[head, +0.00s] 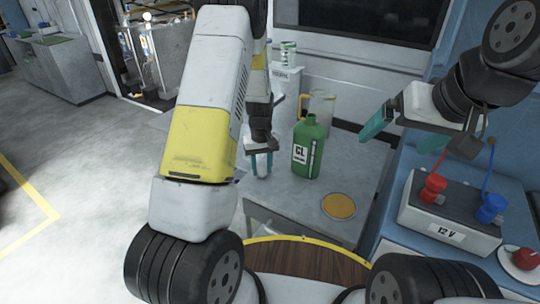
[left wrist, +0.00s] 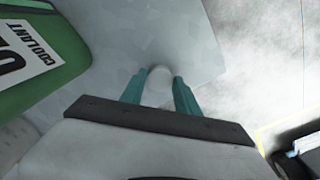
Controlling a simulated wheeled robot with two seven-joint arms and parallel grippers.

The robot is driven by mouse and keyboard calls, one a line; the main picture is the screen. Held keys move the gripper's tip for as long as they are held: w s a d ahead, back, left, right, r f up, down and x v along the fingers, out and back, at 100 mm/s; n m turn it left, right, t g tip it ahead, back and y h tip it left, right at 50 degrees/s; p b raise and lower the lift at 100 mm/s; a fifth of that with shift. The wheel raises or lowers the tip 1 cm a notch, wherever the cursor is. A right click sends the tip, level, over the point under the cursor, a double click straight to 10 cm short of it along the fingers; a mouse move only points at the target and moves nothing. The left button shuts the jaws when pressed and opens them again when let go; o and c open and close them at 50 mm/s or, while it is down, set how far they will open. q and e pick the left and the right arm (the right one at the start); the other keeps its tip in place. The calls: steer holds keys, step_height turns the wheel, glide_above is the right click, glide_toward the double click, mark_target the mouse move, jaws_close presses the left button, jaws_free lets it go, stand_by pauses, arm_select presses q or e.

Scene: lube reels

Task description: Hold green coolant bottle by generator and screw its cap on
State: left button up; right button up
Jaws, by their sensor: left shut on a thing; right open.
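The green coolant bottle (head: 307,155) stands upright on a grey metal table, with its label facing me. Its label also shows close by at the left of the left wrist view (left wrist: 35,50). My left gripper (head: 259,166) is just left of the bottle, pointing down, and is shut on a small white piece, apparently the cap (left wrist: 159,86). The fingers hide much of that piece in the head view. My right gripper (head: 402,128) is open and empty, in the air to the right of the bottle. I cannot tell which thing is the generator.
A clear jug (head: 321,106) with a yellow handle stands behind the bottle. A yellow disc (head: 339,206) lies on the metal table (head: 300,205) at front right. A 12 V battery box (head: 450,219) with red and blue clamps is at the right.

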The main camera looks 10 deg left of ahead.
mark_target(265, 173)
arm_select(q)
step_height(265, 173, up, 2)
steer(key=shift+r, duration=0.2)
jaws_close()
steer(key=shift+s+d+r, duration=0.2)
steer(key=shift+s+d, duration=0.3)
steer(key=shift+d, duration=0.1)
steer(key=s+d, duration=0.3)
steer(key=s+d+r, duration=0.1)
steer(key=s+d, duration=0.2)
steer(key=d, duration=0.1)
steer(key=s+d, duration=0.3)
steer(key=d, duration=0.1)
steer(key=shift+s+r, duration=0.15)
steer(key=shift+s, duration=0.15)
steer(key=w+a+m, duration=0.1)
steer(key=a, duration=0.2)
steer(key=w+a+r+m, duration=0.1)
steer(key=w+a+m, duration=0.1)
steer(key=a, duration=0.2)
steer(key=w+a+m, duration=0.2)
steer(key=a, duration=0.2)
steer(key=shift+r, duration=0.25)
